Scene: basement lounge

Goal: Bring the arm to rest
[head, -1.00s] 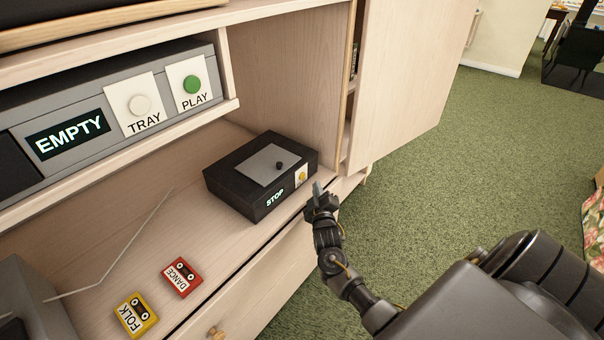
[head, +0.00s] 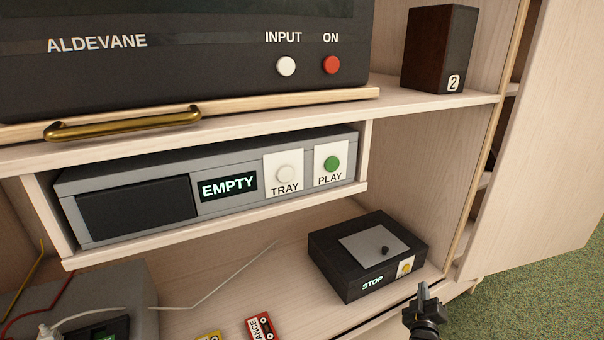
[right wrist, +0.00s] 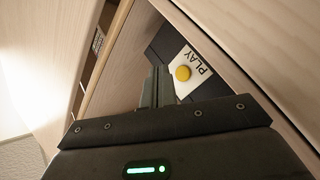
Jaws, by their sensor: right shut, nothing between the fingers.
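My right gripper (head: 422,294) is at the lower right in the head view, in front of the black STOP box (head: 345,272). It is shut and empty. In the right wrist view its closed fingers (right wrist: 157,88) point toward a white PLAY label with a yellow button (right wrist: 183,73) on that box. I see a gap between the fingers and the button in the head view, but cannot judge its size. The left gripper is not in view.
A grey player (head: 225,190) reading EMPTY has TRAY and PLAY buttons. Above it is a black ALDEVANE unit (head: 180,75). A red cassette (head: 260,326) and a partly cut-off yellow one (head: 209,336) lie on the lower shelf. An open cabinet door (head: 545,130) stands at right.

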